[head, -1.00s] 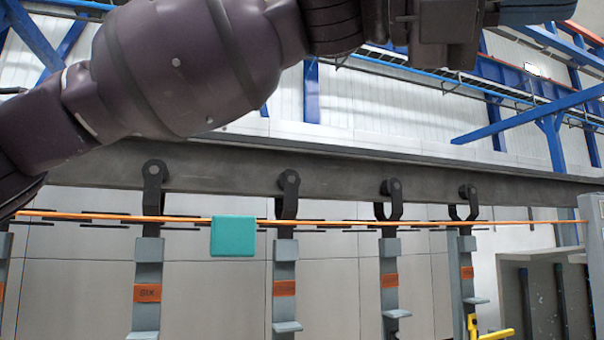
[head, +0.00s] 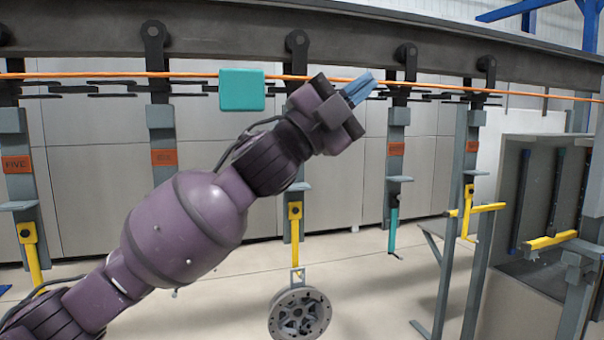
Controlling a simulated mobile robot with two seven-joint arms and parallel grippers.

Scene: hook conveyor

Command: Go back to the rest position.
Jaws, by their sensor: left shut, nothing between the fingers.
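My left arm comes in from the lower left and reaches up toward the middle of the head view. Its left gripper (head: 360,88) has blue fingers that are shut with nothing between them. The gripper points up and to the right, in front of the orange line and the hanging hooks in the picture. I cannot tell its distance from them. My right gripper is not in view.
Grey hangers hang from a dark overhead beam (head: 230,35). A teal block (head: 241,90) sits on the orange line (head: 120,75). A metal wheel (head: 300,312) hangs from a yellow hook (head: 295,225). A grey rack (head: 520,190) with yellow arms stands at the right.

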